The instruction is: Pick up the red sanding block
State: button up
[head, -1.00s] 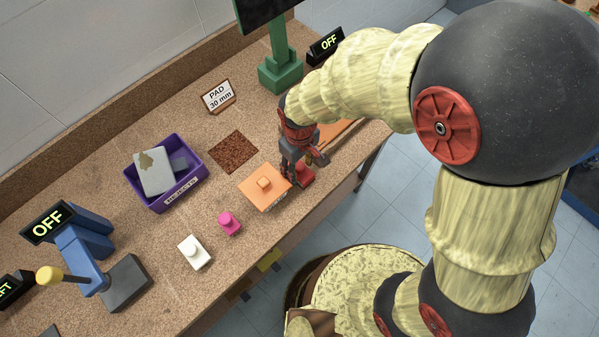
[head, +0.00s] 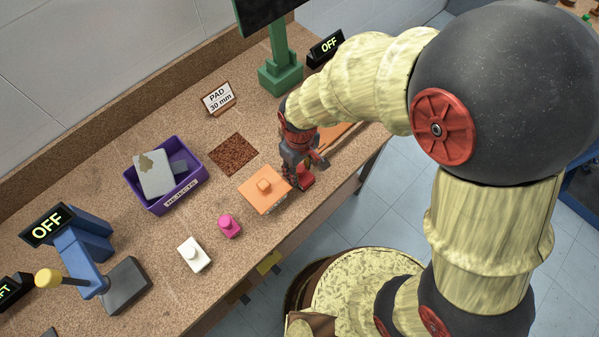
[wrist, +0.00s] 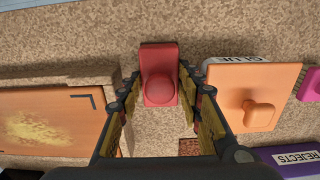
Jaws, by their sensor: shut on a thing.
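The red sanding block (wrist: 158,60) has a rounded knob and lies between my fingers in the wrist view. It also shows in the head view (head: 304,180), partly hidden by my gripper, near the bench's front edge. My gripper (wrist: 160,88) is shut on the red sanding block, with a finger on each side. In the head view my gripper (head: 298,170) points down beside the orange block. I cannot tell whether the red block is clear of the bench.
An orange block (head: 266,190) with a knob sits close by, to the left. Pink (head: 229,226) and white (head: 194,254) knobbed blocks stand farther left. A purple REJECTS bin (head: 186,199) is behind them. An orange panel (wrist: 45,118) lies on the other side. A dark brown pad (head: 233,153) lies behind.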

aim_at(300, 168)
jog(key=shift+r+p, duration=0.3)
jog(key=shift+r, duration=0.25)
notch_tip(300, 168, up, 2)
jog(key=shift+r+p, duration=0.15)
jog(key=shift+p, duration=0.45)
jog(key=s+d+r+p, duration=0.4)
jog(key=s+d+r, duration=0.2)
jog(key=s+r, duration=0.3)
jog(key=shift+s+d+r, duration=0.2)
jog(key=shift+s+r, duration=0.1)
jog(key=shift+s, duration=1.45)
jog(key=o, duration=0.6)
jog(key=c, duration=0.4)
